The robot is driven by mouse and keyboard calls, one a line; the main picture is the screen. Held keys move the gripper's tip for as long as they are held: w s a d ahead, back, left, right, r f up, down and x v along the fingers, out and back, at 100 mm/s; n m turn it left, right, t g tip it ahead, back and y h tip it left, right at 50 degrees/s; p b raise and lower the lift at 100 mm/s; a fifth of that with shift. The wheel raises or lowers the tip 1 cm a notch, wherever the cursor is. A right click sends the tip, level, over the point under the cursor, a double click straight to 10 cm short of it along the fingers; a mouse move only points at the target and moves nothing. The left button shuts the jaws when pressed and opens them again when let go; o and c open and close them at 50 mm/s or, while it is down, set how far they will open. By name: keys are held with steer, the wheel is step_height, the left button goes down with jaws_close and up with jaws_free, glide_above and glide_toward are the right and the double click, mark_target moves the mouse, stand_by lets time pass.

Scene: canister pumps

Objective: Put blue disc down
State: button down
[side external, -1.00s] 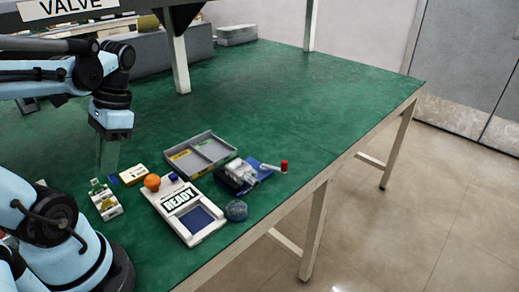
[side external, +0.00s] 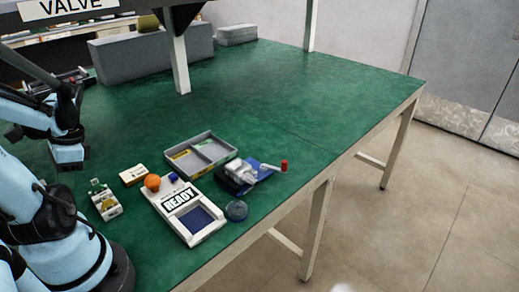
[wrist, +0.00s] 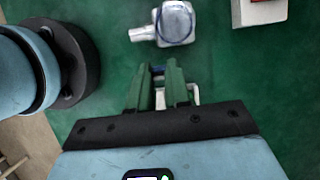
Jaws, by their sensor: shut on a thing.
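In the wrist view, my gripper (wrist: 161,75) has its two green-tinted fingers close together. A small dark blue piece, which looks like the blue disc (wrist: 158,70), shows between the fingertips; only a little of it is visible. In the side external view, the gripper's housing (side external: 68,155) hangs at the left, behind my own arm, and its fingertips and the disc cannot be made out there. I cannot tell how high the disc is above the table. A white object (wrist: 165,96) shows partly behind the fingers.
A white READY station (side external: 190,212) with an orange ball (side external: 152,182) stands front-centre. Around it are a grey two-part tray (side external: 210,138), a tan box (side external: 134,175), a white holder (side external: 107,207), a clear round container (side external: 236,210) and a red-capped device (side external: 245,174).

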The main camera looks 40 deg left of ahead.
steer(key=shift+f, duration=2)
steer(key=c, duration=1.1)
jaws_free()
steer(key=shift+f, duration=0.15)
steer(key=v, duration=1.2)
steer(key=w+d+f+t+y, duration=0.2)
steer(key=w+d+t, duration=0.35)
steer(key=w, duration=0.65)
steer(key=w+d+t, duration=0.2)
steer(key=d, duration=0.2)
steer(key=w+d+t+h, duration=0.1)
steer(key=w+d+t, duration=0.1)
steer(key=d, duration=0.3)
steer(key=w+d+r+t+h, duration=0.1)
steer(key=w+d+t, duration=0.1)
steer(key=w+d, duration=0.2)
steer(key=shift+w+d+r, duration=0.1)
steer(key=shift+d+r, duration=0.05)
steer(key=shift+d, duration=0.4)
